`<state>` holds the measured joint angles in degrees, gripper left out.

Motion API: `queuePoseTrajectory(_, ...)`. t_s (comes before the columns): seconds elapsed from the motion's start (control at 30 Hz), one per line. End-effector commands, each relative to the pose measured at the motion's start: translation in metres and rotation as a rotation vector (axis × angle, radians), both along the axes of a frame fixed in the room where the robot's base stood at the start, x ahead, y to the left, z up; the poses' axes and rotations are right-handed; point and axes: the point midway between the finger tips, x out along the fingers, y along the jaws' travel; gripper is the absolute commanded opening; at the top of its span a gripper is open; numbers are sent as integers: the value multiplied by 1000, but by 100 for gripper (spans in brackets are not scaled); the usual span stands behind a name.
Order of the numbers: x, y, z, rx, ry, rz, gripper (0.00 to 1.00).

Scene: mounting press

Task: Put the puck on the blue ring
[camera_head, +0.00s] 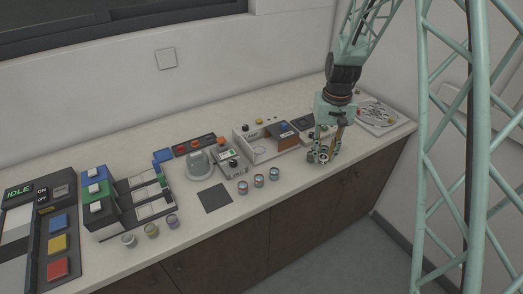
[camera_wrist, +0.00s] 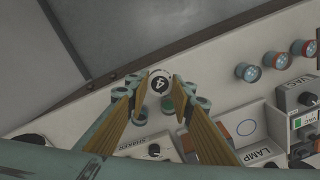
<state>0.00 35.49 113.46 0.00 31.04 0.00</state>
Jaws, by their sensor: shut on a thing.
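My gripper (camera_wrist: 158,90) is shut on a small round puck (camera_wrist: 158,83) whose pale top carries a dark disc with a "4". In the head view my gripper (camera_head: 325,154) is low over the right part of the counter, near its front edge. The gap under the puck cannot be told. A thin blue ring (camera_wrist: 246,128) is marked on a pale panel beside the LAMP box, to the right of the gripper in the wrist view. The puck is apart from the ring.
A SHAKER unit (camera_wrist: 147,146), a LAMP box (camera_wrist: 266,154) and a VAC box (camera_wrist: 298,97) crowd the gripper's surroundings. A dark square mat (camera_head: 215,197) lies left. Bare counter (camera_wrist: 205,72) shows near the front edge.

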Motion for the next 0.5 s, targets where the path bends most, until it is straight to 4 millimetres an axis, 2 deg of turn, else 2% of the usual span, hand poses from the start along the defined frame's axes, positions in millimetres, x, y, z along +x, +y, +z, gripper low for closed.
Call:
queuePoseTrajectory(0.33,1,2,0,0,0,5,11)
queuePoseTrajectory(0.5,9,12,4,0,0,42,11)
